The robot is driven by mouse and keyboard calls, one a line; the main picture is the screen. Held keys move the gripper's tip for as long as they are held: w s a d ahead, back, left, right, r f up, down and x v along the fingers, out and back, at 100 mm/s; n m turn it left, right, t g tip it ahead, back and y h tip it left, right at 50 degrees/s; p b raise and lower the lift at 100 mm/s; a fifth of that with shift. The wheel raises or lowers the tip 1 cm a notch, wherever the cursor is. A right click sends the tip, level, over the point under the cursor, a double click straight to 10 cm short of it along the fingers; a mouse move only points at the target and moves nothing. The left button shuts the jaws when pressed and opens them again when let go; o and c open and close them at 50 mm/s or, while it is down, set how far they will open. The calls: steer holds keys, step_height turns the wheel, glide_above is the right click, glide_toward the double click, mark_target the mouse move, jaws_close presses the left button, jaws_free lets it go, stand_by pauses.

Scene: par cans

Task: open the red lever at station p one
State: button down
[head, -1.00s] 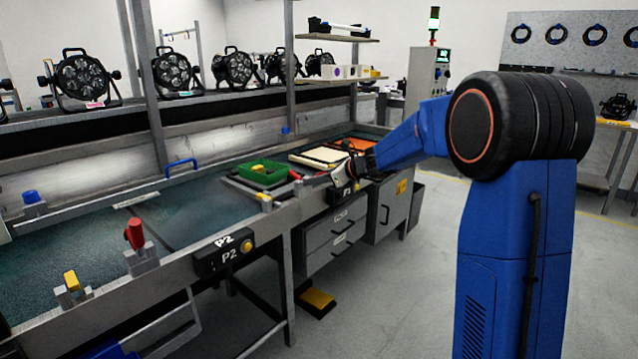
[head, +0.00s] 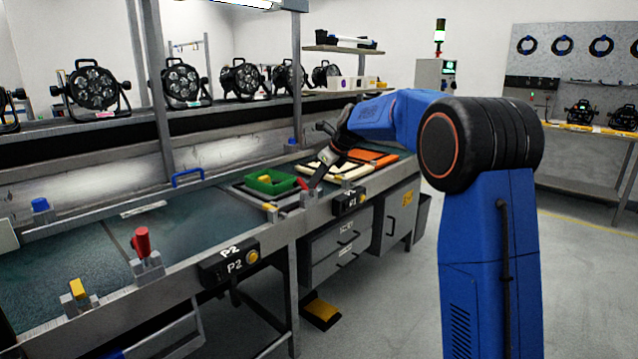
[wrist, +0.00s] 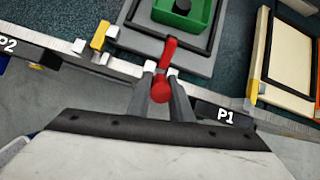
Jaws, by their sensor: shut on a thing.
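The red lever at station P1 (wrist: 170,52) shows in the wrist view, with its round red knob end toward me and its bar pointing up the picture toward the green bin. My gripper (wrist: 162,92) has one grey finger on each side of the knob and is shut on it. In the head view my gripper (head: 315,180) reaches down from above to the small red lever (head: 302,184) at the bench's front rail, beside the P1 box (head: 350,199). The P1 label (wrist: 226,115) lies right of the fingers in the wrist view. The lever's base is partly hidden.
A green bin (head: 270,182) stands on a tray just behind the lever. A yellow-topped clamp (wrist: 100,36) is left of it. Another red lever (head: 141,241) stands by the P2 box (head: 228,262). Cream and orange panels (head: 372,157) lie to the right.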

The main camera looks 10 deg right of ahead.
steer(key=shift+w+a+r+g+h, duration=0.15)
steer(key=shift+w+a+g+h, duration=0.15)
steer(key=shift+w+g, duration=0.15)
stand_by(0.4)
steer(key=c, duration=1.6)
jaws_free()
steer(key=shift+r, duration=0.15)
steer(key=v, duration=1.7)
steer(key=shift+w+a+r, duration=0.1)
steer(key=shift+w+r, duration=0.05)
steer(key=shift+r, duration=0.05)
